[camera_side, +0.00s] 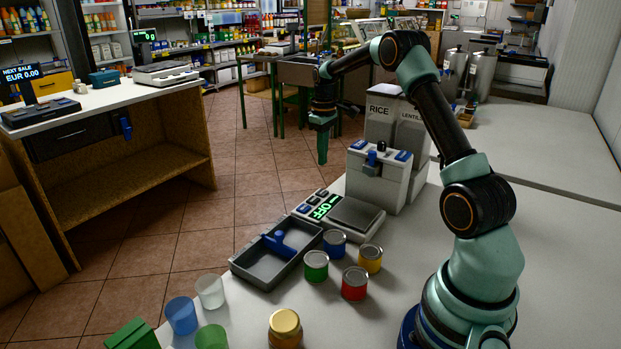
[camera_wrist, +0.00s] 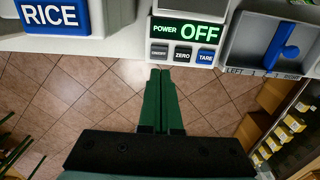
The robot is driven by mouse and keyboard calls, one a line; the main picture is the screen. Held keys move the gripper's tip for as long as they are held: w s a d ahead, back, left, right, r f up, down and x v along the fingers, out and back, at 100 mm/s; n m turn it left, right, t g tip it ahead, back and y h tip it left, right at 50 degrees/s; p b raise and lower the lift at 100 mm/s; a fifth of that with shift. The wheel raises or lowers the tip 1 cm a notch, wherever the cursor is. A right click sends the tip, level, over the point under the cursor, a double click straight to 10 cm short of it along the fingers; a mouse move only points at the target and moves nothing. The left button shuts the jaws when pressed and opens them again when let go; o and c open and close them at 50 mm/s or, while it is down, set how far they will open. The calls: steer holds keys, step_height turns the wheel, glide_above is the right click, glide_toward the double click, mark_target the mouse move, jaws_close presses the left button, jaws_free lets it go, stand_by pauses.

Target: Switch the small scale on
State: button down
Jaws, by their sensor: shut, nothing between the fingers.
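The small scale (camera_side: 353,217) stands on the light counter, with a grey weighing plate and a front panel. Its green display reads OFF in the side view; in the wrist view the display (camera_wrist: 187,30) reads POWER OFF. Below it are the grey on/off button (camera_wrist: 159,51), the grey ZERO button (camera_wrist: 183,54) and the blue TARE button (camera_wrist: 206,57). My gripper (camera_side: 322,161) is shut and empty, pointing down in the air beyond the counter edge. In the wrist view its green fingertips (camera_wrist: 161,73) appear just below the on/off button, apparently apart from it.
A grey tray (camera_side: 262,274) with a blue slider or handle (camera_side: 290,242) lies in front. Several cans, including a red one (camera_side: 355,283), a jar (camera_side: 285,327) and cups (camera_side: 210,291) stand nearby. Tiled floor lies beyond the edge.

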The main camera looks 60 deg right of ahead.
mark_target(322, 193)
step_height(322, 193, down, 9)
steer(key=shift+f, duration=0.1)
stand_by(0.5)
steer(key=shift+s+f, duration=0.1)
steer(key=shift+f, duration=0.85)
step_height(322, 193, up, 15)
steer(key=shift+w, duration=0.3)
steer(key=shift+d+r, duration=0.1)
steer(key=shift+r, duration=0.05)
